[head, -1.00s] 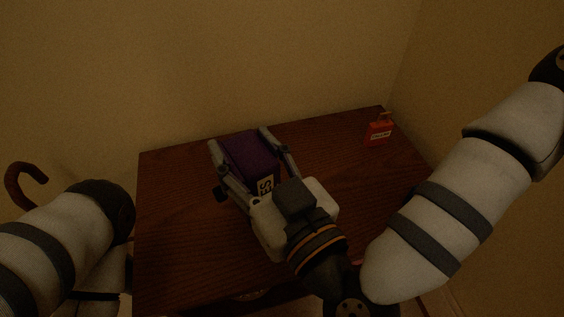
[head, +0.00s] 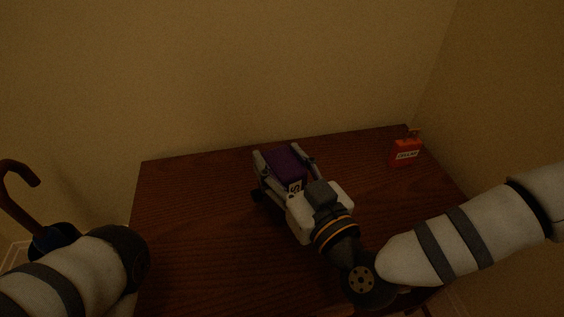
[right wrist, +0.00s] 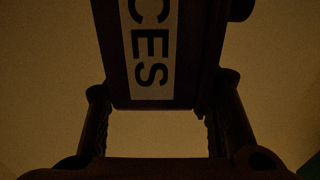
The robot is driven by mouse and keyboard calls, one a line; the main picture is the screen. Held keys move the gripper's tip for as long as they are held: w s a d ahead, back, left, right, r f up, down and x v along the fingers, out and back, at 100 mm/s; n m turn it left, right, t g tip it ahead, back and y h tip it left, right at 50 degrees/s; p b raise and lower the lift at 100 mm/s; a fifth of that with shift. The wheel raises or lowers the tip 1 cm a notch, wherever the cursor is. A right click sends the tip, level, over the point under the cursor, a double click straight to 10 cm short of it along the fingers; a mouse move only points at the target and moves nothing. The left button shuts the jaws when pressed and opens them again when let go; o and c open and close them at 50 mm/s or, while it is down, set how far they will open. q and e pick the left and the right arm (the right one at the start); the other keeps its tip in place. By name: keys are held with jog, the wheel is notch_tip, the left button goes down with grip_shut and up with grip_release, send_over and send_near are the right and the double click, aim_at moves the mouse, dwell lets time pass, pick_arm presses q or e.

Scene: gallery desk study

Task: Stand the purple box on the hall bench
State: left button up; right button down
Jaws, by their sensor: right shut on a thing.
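The purple box (head: 286,165) is held in my right gripper (head: 284,172), whose fingers close on its two sides. It is over the middle of a dark wooden surface, which looks like the hall bench (head: 200,220). I cannot tell whether the box touches the wood. In the right wrist view the box (right wrist: 190,60) appears dark between the fingers, with a pale label ending in "CES". My left gripper is outside the views; only part of my left arm shows at the lower left.
A small orange-red box (head: 405,152) with a pale label stands at the back right of the wooden surface. A curved brown handle (head: 20,180) rises at the left, beside the surface. Walls close off the back and right. The wood's left part is clear.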

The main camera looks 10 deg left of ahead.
jog(key=shift+s+f, duration=0.1)
jog(key=shift+f, duration=0.6)
jog(key=c, duration=0.8)
grip_release()
jog(key=shift+f, duration=0.15)
jog(key=shift+o, duration=0.2)
jog(key=shift+r, duration=0.2)
